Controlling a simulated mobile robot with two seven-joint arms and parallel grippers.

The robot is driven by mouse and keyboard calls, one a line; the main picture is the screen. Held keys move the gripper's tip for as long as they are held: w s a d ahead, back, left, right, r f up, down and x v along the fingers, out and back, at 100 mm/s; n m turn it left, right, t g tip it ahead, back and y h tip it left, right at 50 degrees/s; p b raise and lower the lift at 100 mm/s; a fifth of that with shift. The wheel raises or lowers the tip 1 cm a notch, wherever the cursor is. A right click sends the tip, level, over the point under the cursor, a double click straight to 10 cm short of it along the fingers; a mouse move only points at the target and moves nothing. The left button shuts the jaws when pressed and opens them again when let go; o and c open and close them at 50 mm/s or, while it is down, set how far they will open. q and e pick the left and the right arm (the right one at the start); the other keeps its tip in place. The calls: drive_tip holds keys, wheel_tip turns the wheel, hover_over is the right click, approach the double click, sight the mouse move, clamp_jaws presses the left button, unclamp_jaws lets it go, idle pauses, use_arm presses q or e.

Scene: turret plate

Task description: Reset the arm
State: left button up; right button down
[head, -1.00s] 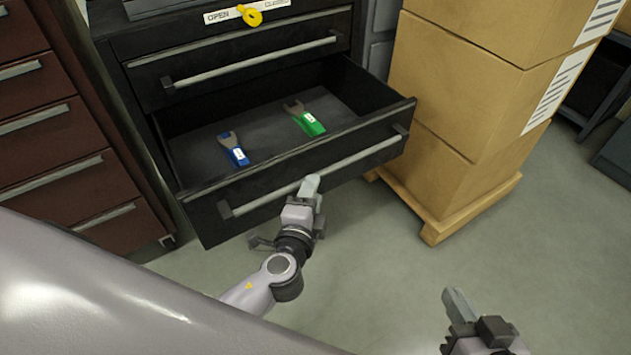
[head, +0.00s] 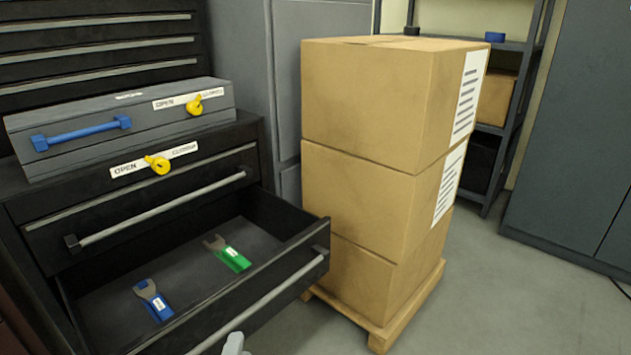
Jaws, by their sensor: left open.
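My left gripper (head: 234,344) shows only as a grey fingertip at the bottom edge, just in front of the open drawer. The rest of it is cut off by the frame. My right gripper is out of view. The open black drawer (head: 290,262) holds a blue-handled wrench-like tool (head: 154,300) and a green-handled one (head: 229,254), lying apart on its floor. No gripper touches either tool.
A stack of cardboard boxes (head: 365,170) stands on a wooden pallet (head: 405,315) right of the drawer. A grey case (head: 120,125) with a blue handle sits on the cabinet, near yellow knobs (head: 158,164). The floor at the right is clear.

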use_arm(q)
drive_tip(key=s+d+r+n+g+h, duration=0.1)
drive_tip(key=s+d+n+g+h, duration=0.15)
drive_tip(key=s+n, duration=0.25)
drive_tip(key=s+d+r+n+g+h, duration=0.1)
drive_tip(key=s+n+g+h, duration=0.1)
drive_tip(key=s+n+h, duration=0.3)
drive_tip(key=s+a+r+n+y+p, duration=0.1)
drive_tip(key=r+p, duration=0.6)
drive_tip(key=p, duration=0.7)
drive_tip(key=s+a+r+n+g+y+p, duration=0.1)
drive_tip(key=s+a+r+p, duration=0.3)
drive_tip(key=p, duration=1)
wheel_tip(320, 180, up, 4)
drive_tip(key=shift+a+f+y, duration=0.1)
drive_tip(key=shift+a+y, duration=0.75)
drive_tip(key=shift+a, duration=0.35)
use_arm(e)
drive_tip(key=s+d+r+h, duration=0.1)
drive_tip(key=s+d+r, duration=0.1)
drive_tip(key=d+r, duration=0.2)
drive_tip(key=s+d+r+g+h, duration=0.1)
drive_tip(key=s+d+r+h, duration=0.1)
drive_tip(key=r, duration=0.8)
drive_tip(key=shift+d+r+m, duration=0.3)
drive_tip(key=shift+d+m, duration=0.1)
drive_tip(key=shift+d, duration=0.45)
use_arm(q)
drive_tip(key=shift+s, duration=0.1)
